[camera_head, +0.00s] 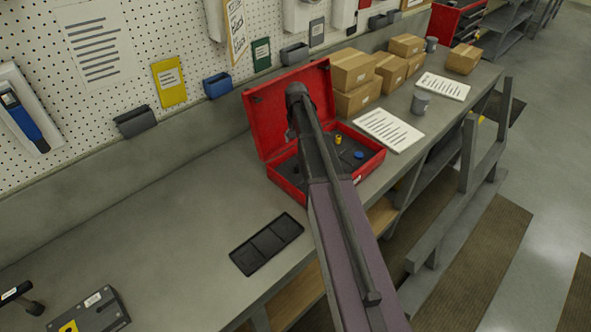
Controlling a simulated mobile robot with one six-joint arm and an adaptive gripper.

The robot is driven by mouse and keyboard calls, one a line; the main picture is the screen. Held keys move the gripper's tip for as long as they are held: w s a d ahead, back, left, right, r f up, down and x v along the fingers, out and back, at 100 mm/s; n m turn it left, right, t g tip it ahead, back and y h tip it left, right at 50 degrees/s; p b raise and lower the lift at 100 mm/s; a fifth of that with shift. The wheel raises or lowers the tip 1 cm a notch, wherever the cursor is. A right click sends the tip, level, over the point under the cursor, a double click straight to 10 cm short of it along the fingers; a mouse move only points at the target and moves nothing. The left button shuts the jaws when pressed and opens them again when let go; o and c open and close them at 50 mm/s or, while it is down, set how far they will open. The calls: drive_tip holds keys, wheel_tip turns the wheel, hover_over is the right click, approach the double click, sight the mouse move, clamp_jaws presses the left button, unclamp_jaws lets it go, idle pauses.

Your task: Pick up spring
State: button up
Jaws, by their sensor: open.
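My arm reaches from the bottom right up over an open red case (284,186) on the bench, and its far visible part is a dark joint above the case. My gripper is not visible; the arm hides whatever lies behind it. Inside the case is a dark insert (348,167) with a small yellow part (338,139) and a small blue part (359,155). I cannot make out a spring among the small parts. The left side of the insert is partly covered by my arm.
A black tray with compartments (266,244) lies in front of the case, left of my arm. Cardboard boxes (352,70) and a printed sheet (388,130) are to the right. The case's raised lid (265,115) stands at the back.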

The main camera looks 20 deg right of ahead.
drive_tip(key=b, duration=0.8)
hover_over(297, 166)
drive_tip(key=shift+w+f, duration=0.1)
drive_tip(key=shift+f, duration=3.95)
drive_tip(key=shift+f, duration=0.1)
drive_tip(key=shift+f+b, duration=2.5)
drive_tip(key=c, duration=1)
